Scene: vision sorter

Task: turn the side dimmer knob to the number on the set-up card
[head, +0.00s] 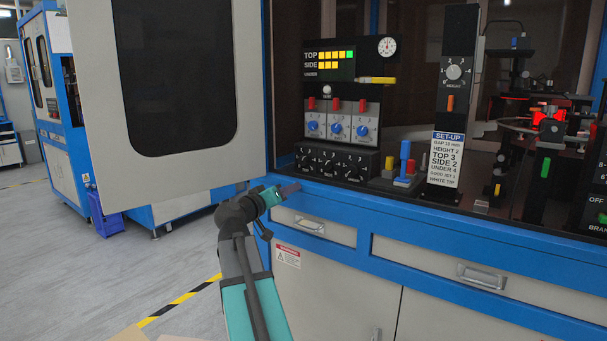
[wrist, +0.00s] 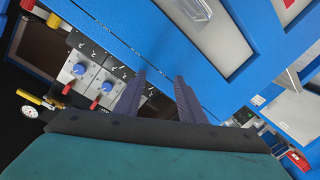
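The set-up card (head: 446,158) on the dark post reads SIDE 2, TOP 3, HEIGHT 2 and UNDER 4. Left of it, a panel has three blue knobs, the middle one (head: 336,128) below a red switch. Below them a black box (head: 338,179) bears three black dials with numbers. Which row is the dimmers I cannot tell. A bar display (head: 330,64) shows a longer TOP row than SIDE row. My gripper (head: 290,188) is in front of and below the black box, touching no knob. In the wrist view its fingers (wrist: 160,78) stand apart and empty.
A blue ledge (head: 400,211) runs below the panels, with drawer handles (head: 481,277) under it. A blue, red and yellow block set (head: 405,168) is right of the black box.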

